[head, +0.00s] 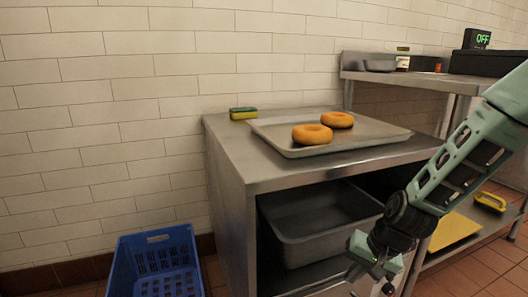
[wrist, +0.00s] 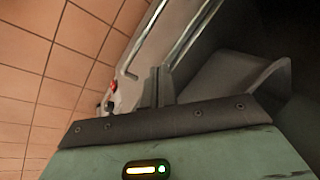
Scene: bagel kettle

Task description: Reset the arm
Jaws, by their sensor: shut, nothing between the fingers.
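My arm reaches in from the right in the head view, with its links bent downward. My gripper (head: 370,288) hangs low at the bottom edge, in front of the steel counter's lower shelf. Its fingers are shut with nothing between them; the tips are partly cut off by the frame. In the wrist view my gripper (wrist: 158,85) shows its fingers together, close to steel edges and a dark opening.
Two bagels (head: 312,134) (head: 337,119) lie on a metal tray (head: 375,132) on the steel counter (head: 235,160). A sponge (head: 243,113) sits behind. A deep pan (head: 310,225) fills the lower shelf. A blue crate (head: 157,262) stands left. Tiled floor shows in the wrist view (wrist: 35,60).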

